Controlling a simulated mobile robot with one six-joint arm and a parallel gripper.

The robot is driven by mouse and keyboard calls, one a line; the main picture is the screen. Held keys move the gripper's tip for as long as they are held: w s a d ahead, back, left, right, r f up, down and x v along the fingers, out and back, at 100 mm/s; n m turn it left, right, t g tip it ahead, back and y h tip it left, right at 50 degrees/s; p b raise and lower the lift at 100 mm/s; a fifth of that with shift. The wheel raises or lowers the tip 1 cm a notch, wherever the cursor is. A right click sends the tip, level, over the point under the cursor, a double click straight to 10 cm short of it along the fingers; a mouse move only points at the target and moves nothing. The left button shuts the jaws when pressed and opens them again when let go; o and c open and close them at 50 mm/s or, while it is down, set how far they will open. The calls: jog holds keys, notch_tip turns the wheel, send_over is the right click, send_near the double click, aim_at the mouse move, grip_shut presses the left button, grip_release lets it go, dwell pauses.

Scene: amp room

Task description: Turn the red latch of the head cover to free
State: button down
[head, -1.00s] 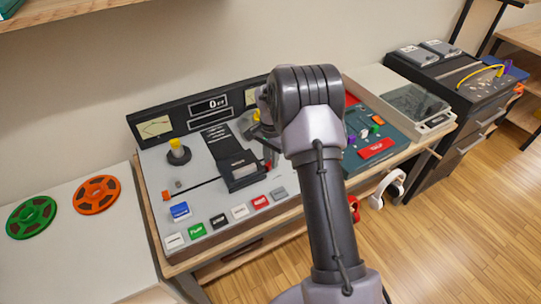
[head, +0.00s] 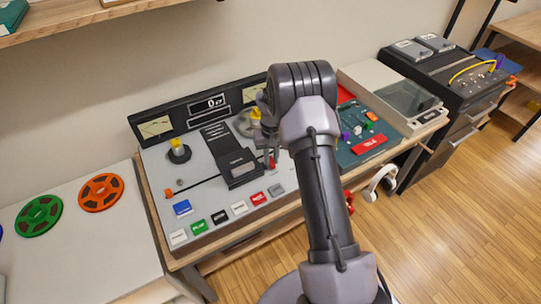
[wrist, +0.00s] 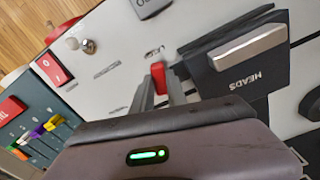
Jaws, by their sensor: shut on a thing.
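The head cover (wrist: 238,72) is a dark block lettered HEADS with a pale bar, at the right of the wrist view. In the head view the head cover (head: 238,168) sits in the middle of the tape machine. The red latch (wrist: 159,77) stands beside the cover. My gripper (wrist: 158,88) is shut on the red latch, with a finger on each side of it. In the head view my gripper (head: 269,150) reaches down at the cover's right, and a bit of red latch (head: 272,163) shows by the fingers. The latch's base is mostly hidden.
The tape machine (head: 205,200) has a row of coloured buttons along its front and a yellow-topped spindle (head: 177,145) at left. Green (head: 38,215) and orange (head: 101,192) reels lie on the left table. A mixer panel (head: 362,140) stands at right.

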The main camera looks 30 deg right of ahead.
aim_at(272, 160)
jog(key=shift+d+n+p, duration=0.15)
jog(key=shift+n+p, duration=0.3)
jog(key=shift+n, duration=0.95)
jog(key=c, duration=1.3)
grip_release()
notch_tip(272, 160, up, 17)
jog(key=p, duration=0.4)
jog(key=shift+r+p, duration=0.2)
jog(key=shift+p, duration=0.15)
